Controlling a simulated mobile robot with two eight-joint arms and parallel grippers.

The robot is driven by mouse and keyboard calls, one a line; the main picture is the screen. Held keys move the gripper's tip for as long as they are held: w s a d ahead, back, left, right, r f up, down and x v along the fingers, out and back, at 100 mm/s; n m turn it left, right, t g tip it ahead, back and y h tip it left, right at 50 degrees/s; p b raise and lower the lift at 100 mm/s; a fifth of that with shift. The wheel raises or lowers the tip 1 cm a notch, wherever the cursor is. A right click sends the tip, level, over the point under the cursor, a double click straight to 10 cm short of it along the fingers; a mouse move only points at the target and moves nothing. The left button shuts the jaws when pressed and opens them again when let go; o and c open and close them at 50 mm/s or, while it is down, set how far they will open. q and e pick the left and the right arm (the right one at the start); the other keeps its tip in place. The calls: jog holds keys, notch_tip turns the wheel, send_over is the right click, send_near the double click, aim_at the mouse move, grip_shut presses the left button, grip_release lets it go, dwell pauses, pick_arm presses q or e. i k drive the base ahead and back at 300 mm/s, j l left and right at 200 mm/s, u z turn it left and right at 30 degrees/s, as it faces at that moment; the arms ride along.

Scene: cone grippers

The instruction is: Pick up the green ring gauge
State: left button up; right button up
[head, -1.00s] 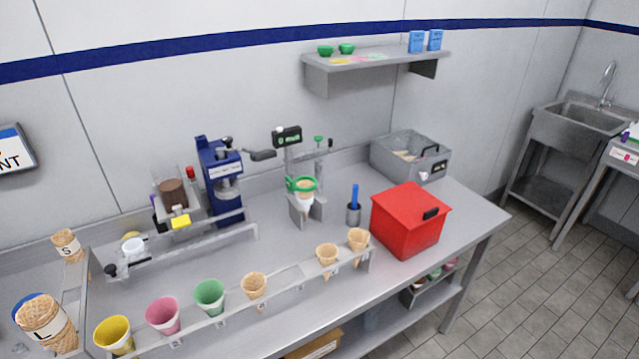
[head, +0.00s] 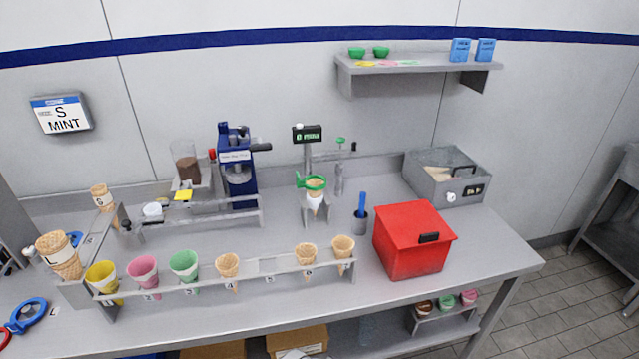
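A green ring (head: 314,183), which looks like the green ring gauge, sits at the metal stand in the middle of the workbench. It appears to be around the top of a pale cone (head: 314,200) held upright in that stand. A blue ring-shaped tool (head: 27,315) lies at the bench's left front, with part of a red one (head: 5,337) beside it at the picture edge. Neither of my grippers shows in the head view.
A rack (head: 220,282) with several coloured and plain cones runs along the bench front. A red box (head: 412,243) and a grey bin (head: 447,180) stand right of the stand. A blue machine (head: 238,168) stands to its left. A shelf (head: 415,66) hangs above.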

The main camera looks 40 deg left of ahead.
aim_at(302, 184)
jog(key=l+u, duration=0.15)
jog(key=u, duration=0.25)
jog(key=i+l+u, duration=0.1)
jog(key=u, duration=0.3)
jog(key=l+u, duration=0.25)
jog(key=u, duration=0.15)
